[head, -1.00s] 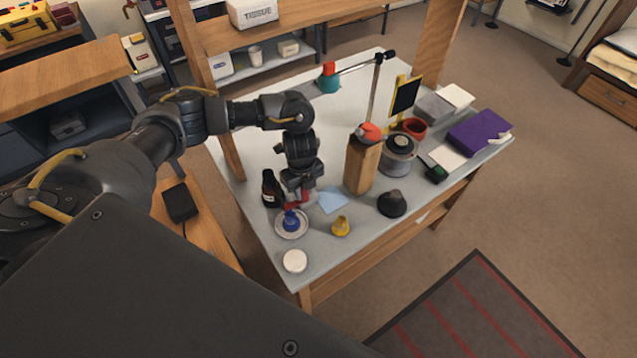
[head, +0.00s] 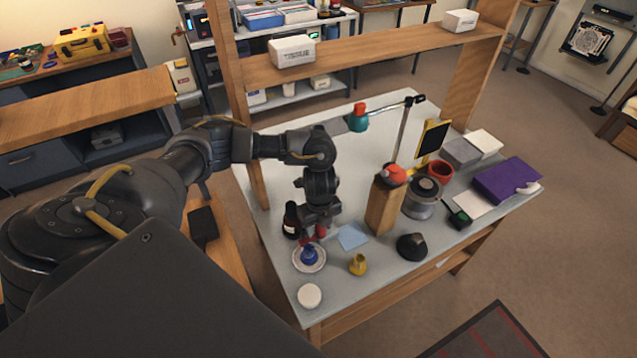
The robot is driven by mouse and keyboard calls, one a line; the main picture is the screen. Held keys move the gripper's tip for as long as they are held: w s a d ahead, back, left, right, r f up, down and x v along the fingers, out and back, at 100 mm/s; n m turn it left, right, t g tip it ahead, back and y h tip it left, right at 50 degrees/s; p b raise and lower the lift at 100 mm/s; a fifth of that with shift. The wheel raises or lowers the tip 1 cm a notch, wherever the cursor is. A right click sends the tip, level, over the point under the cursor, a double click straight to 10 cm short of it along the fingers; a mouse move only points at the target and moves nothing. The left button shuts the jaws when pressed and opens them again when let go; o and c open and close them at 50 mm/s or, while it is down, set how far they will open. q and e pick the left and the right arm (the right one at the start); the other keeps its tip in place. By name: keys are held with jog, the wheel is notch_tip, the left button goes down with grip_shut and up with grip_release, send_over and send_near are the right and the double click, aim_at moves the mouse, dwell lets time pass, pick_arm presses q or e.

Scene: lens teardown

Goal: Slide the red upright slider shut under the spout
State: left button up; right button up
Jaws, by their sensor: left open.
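My left gripper (head: 316,226) points down over the front left of the table, beside a dark bottle (head: 291,222) and just behind a white saucer (head: 323,262). The gripper is open. A small red part (head: 320,234) shows right at its fingertips; I cannot tell whether they touch it, and no spout can be made out there. A blue piece (head: 309,256) sits on the saucer, close in front of the fingers. My right gripper is out of view.
A wooden block with a red top (head: 384,203), a grey round canister (head: 422,200) and a black dome (head: 411,246) stand to the right. A yellow piece (head: 358,265), a blue cloth (head: 352,237) and a white disc (head: 310,296) lie nearby. The table's back left is clear.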

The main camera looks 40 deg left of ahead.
pick_arm(q)
notch_tip(320, 180, up, 10)
jog(key=shift+s+a+r+p, duration=0.1)
jog(key=shift+a+r+p, duration=0.05)
jog(key=shift+p, duration=0.35)
